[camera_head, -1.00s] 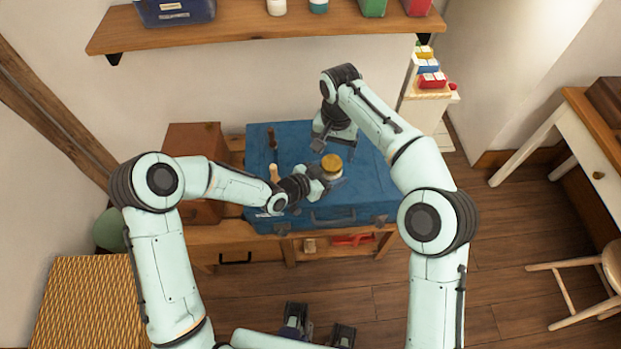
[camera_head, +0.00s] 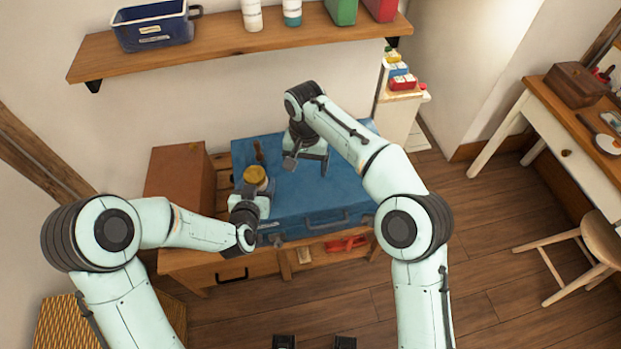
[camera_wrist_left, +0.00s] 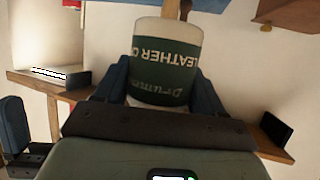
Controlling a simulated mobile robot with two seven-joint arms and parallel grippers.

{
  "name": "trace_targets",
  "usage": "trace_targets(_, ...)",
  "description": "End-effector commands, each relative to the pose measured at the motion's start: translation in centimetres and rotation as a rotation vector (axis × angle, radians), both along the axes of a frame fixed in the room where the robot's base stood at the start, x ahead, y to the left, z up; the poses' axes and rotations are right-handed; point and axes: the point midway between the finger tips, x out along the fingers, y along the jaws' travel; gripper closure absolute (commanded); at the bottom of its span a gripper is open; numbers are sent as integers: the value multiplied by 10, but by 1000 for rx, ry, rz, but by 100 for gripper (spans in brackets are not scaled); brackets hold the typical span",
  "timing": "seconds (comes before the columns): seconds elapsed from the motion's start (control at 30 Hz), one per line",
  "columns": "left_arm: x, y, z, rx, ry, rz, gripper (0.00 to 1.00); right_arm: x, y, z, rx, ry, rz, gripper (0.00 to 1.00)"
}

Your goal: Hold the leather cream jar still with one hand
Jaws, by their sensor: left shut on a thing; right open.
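The leather cream jar (camera_head: 256,174) shows its golden-yellow lid over the left part of the blue suitcase (camera_head: 325,190). My left gripper (camera_head: 254,193) is shut on it. In the left wrist view, the jar (camera_wrist_left: 167,62) has a dark green "LEATHER" label, upside down there, and sits between the two fingers. Whether its base touches the suitcase is hidden. My right gripper (camera_head: 308,162) is open and empty over the back of the suitcase, to the right of the jar and apart from it.
A dark-handled tool (camera_head: 259,152) stands behind the jar. A brown box (camera_head: 178,177) is left of the suitcase, on the wooden bench (camera_head: 205,262). A wall shelf (camera_head: 225,44) with a blue bin (camera_head: 152,25) is above. A desk (camera_head: 570,135) and stool (camera_head: 590,245) stand right, with open floor between.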

Motion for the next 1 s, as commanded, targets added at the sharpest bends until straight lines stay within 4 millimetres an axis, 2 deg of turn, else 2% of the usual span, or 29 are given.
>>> trace_targets(0.03, -1, 6, 4, 1, -4, 34, 100, 0, 0, 0, 0, 0, -1, 17)
trace_targets(0.37, 0, 7, 1, -2, -1, 29, 100, 0, 0, 0, 0, 0, -1, 17)
trace_targets(0.57, 0, 4, 2, -1, -3, 22, 100, -6, -8, -71, 58, 44, 70, 17)
trace_targets(0.73, 0, 4, 2, -1, -3, 22, 100, -26, -20, -142, 138, 86, 114, 17)
trace_targets(0.87, 0, 4, 2, -1, -3, 22, 100, -56, -35, -203, 217, 120, 123, 17)
trace_targets(1.0, 0, 4, 2, -1, -3, 22, 100, -101, -57, -261, 300, 144, 95, 17)
